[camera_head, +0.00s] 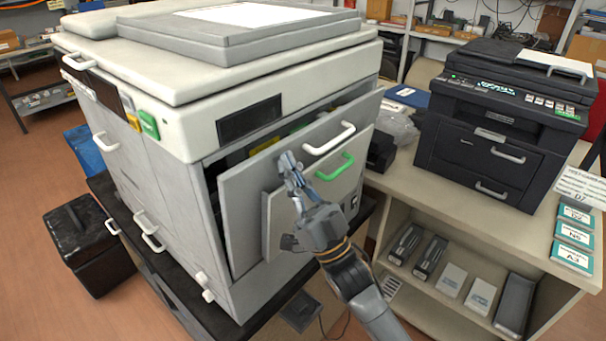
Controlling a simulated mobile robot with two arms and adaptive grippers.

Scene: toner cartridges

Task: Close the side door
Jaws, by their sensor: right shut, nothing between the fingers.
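The large white and grey copier (175,125) stands on a dark stand at the left. Its grey side door (246,196) is on the right face. The door is partly open, with a dark gap and a yellow part showing behind its top and left edges. The door has a white handle (329,139) and, below it, a panel with a green handle (335,167). My right gripper (288,162) is shut and empty. Its fingertips are at the door's outer face, left of the white handle; I cannot tell whether they touch. My left gripper is not in view.
A black printer (505,118) stands on the beige table (420,190) at the right, with several cartridges on the shelf below. A black bin (82,243) stands on the floor left of the copier. Shelves (440,35) line the back.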

